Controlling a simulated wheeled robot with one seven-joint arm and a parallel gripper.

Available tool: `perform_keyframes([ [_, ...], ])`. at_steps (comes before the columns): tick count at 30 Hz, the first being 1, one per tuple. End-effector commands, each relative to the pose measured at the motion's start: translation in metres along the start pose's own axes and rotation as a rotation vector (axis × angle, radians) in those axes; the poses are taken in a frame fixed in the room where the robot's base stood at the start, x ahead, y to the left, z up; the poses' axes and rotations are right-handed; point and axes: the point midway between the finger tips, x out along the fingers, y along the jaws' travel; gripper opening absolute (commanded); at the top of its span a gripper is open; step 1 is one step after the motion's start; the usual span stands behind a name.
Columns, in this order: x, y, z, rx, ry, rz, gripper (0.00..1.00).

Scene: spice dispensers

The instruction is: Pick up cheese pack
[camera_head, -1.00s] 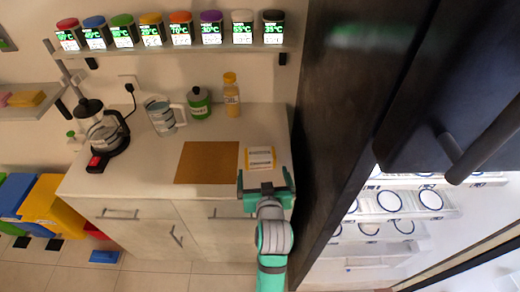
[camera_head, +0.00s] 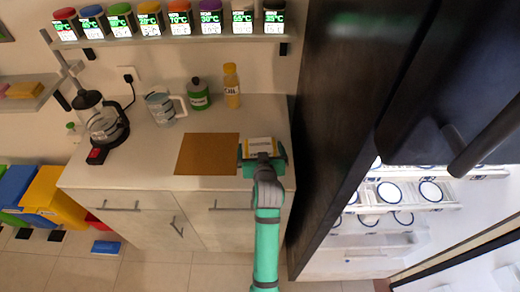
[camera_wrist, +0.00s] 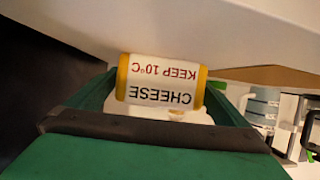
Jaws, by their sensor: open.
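The cheese pack (camera_head: 262,144) is a yellow block with a white label, lying on the counter to the right of the brown board. In the wrist view the cheese pack (camera_wrist: 160,84) shows its label upside down, reading "CHEESE" and "KEEP 10°C". My gripper (camera_head: 263,153) is at the pack's near side and hides part of it. In the wrist view the green fingers of my gripper (camera_wrist: 162,100) are spread, one on each side of the pack. I cannot tell whether either finger touches it.
The brown board (camera_head: 207,154) lies just left of the pack. A coffee maker (camera_head: 103,125), glass jug (camera_head: 161,108), green canister (camera_head: 198,94) and yellow bottle (camera_head: 231,86) stand farther back or left. A tall dark fridge side (camera_head: 335,120) rises close on the right.

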Motion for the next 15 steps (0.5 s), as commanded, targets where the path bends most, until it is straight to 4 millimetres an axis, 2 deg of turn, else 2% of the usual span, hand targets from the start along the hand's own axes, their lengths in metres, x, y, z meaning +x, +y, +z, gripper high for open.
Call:
perform_keyframes([
  [7,0.0023,0.0007,0.0001,0.0,0.0,0.001,1.0],
  [8,0.0023,0.0003,0.0001,0.0,0.0,0.0,0.98],
  [13,0.0024,-0.0028,-0.0001,-0.002,0.0,-0.004,0.57],
  [15,0.0023,-0.0034,-0.0009,-0.002,0.002,-0.005,0.56],
])
